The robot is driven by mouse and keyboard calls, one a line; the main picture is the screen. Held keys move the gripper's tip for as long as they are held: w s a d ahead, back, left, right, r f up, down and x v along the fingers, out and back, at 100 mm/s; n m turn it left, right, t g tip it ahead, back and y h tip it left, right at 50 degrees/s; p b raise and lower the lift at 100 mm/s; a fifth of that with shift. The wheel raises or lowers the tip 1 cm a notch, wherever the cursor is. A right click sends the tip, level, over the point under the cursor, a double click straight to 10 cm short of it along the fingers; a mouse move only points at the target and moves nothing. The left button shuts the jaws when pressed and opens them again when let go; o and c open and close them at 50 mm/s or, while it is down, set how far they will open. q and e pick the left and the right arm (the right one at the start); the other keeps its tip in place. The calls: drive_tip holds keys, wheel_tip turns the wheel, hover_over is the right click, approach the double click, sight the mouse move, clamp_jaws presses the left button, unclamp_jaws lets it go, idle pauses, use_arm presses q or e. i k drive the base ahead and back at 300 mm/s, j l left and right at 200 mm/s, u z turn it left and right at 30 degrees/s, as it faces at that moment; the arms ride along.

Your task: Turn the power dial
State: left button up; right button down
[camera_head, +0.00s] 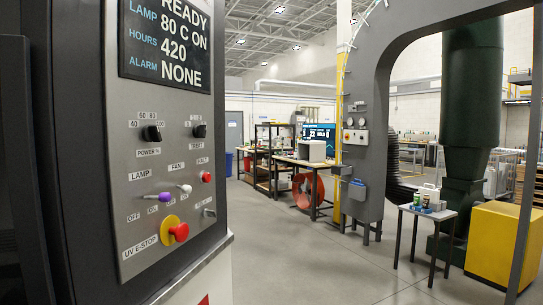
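The power dial (152,133) is a black knob on the grey control panel (160,95) at the left of the head view. Marks of 40, 60 and 80 stand around it and the label "POWER %" is below it. I cannot tell clearly which mark it points to. The display (166,40) above reads READY, 80 C ON, 420 hours and alarm NONE. Neither of my grippers shows in the head view, and nothing is touching the dial.
Near the dial are a second black knob (200,131), a purple-tipped lever (165,196), a white-tipped lever (185,188), a red button (206,177) and the red UV e-stop (180,232). A small table (428,212) stands at right. The middle floor is clear.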

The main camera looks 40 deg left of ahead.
sight(150, 133)
drive_tip(key=i+l+u, duration=0.1)
drive_tip(key=i+u, duration=0.3)
drive_tip(key=i, duration=0.15)
drive_tip(key=i+l+u, duration=0.25)
drive_tip(key=i+u, duration=0.4)
drive_tip(key=u, duration=0.2)
drive_tip(key=i+l+u, duration=0.2)
drive_tip(key=u, duration=0.25)
drive_tip(key=i+l+u, duration=0.25)
drive_tip(key=u, duration=0.2)
drive_tip(key=i+l+u, duration=0.15)
drive_tip(key=l+u, duration=0.15)
drive_tip(key=u, duration=0.15)
drive_tip(key=i+l+u, duration=0.15)
drive_tip(key=l+u, duration=0.25)
drive_tip(key=i+l+u, duration=0.1)
drive_tip(key=l+u, duration=0.3)
drive_tip(key=i+l+u, duration=0.1)
drive_tip(key=l+u, duration=0.75)
drive_tip(key=l, duration=0.3)
